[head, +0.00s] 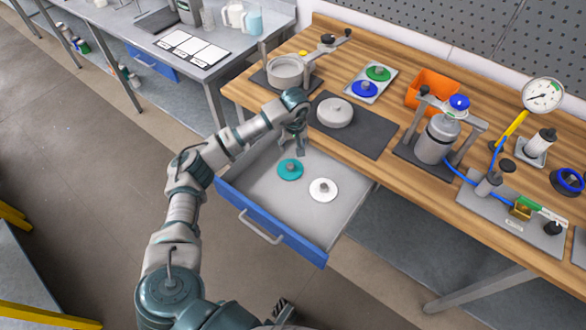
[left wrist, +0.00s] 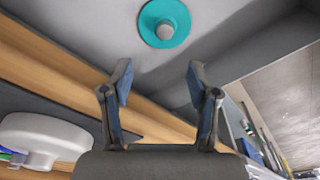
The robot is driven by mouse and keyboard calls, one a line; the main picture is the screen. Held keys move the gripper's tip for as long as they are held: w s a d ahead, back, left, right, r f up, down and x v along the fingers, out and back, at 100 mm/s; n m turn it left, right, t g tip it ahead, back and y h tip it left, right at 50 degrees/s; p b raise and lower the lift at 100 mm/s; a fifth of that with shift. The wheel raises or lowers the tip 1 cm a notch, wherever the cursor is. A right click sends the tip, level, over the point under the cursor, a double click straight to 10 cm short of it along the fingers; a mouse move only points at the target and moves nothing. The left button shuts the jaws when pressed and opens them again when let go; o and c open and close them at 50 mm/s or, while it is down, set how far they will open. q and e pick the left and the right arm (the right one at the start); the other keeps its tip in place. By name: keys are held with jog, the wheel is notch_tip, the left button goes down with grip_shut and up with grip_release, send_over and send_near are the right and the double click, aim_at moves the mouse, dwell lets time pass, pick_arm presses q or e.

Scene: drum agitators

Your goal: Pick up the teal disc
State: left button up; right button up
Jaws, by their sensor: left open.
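The teal disc (head: 290,169) lies flat in the open drawer (head: 258,199), with a grey knob at its centre. In the left wrist view the disc (left wrist: 164,24) shows near the top edge, beyond the fingertips. My left gripper (head: 301,147) is above the back part of the drawer, just behind the disc in the head view. Its fingers (left wrist: 157,82) are apart with nothing between them. The gripper and disc are apart. My right gripper is not in view.
A white disc (head: 323,189) lies in the drawer right of the teal one. The wooden bench (head: 375,85) overhangs the drawer's back.

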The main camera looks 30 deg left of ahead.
pick_arm(q)
send_over(291, 165)
jog(key=f, duration=0.8)
jog(key=shift+s+d+b, duration=0.1)
jog(key=shift+s+b, duration=0.15)
jog(key=shift+b, duration=0.15)
jog(key=shift+f, duration=0.3)
jog(key=shift+d+f, duration=0.1)
jog(key=shift+f, duration=0.25)
notch_tip(291, 165, down, 4)
jog(key=shift+w+f+b, duration=0.1)
jog(key=shift+f+b, duration=0.1)
jog(key=shift+b, duration=0.2)
jog(key=shift+a, duration=0.55)
jog(key=c, duration=1)
jog(key=shift+d, duration=0.2)
grip_shut()
jog(key=shift+d, duration=0.15)
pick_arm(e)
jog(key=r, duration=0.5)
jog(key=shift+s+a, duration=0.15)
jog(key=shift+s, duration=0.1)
